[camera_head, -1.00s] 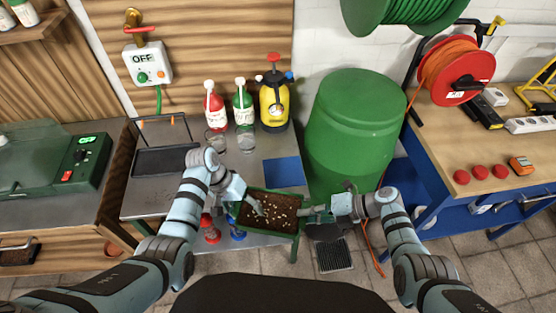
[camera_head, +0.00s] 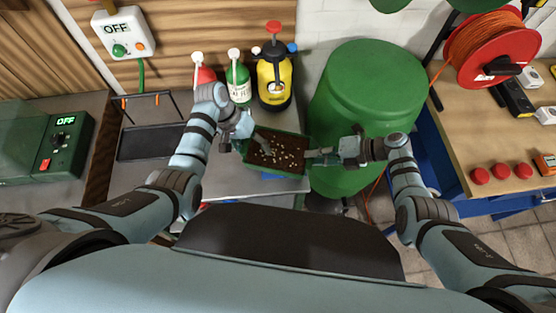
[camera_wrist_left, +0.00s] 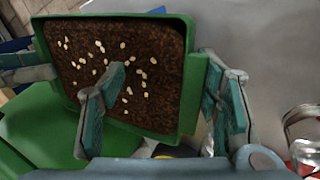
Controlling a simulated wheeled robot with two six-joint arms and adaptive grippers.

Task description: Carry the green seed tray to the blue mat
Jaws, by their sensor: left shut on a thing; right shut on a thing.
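The green seed tray (camera_head: 302,141), filled with brown soil and pale seeds, is held over the grey table (camera_head: 225,183). My left gripper (camera_head: 244,141) is shut on its left end. In the left wrist view, the left gripper's fingers (camera_wrist_left: 160,100) straddle the tray's wall (camera_wrist_left: 189,85), one finger over the soil. My right gripper (camera_head: 318,153) is shut on the tray's right end. The blue mat is largely hidden by the tray; a small blue patch (camera_wrist_left: 158,10) past the tray's rim in the wrist view may be part of it.
A red bottle (camera_head: 204,75), a green bottle (camera_head: 238,82) and a yellow sprayer (camera_head: 274,75) stand behind the tray. A large green barrel (camera_head: 365,90) is close on the right, near my right gripper. A dark rack (camera_head: 150,142) sits at the left.

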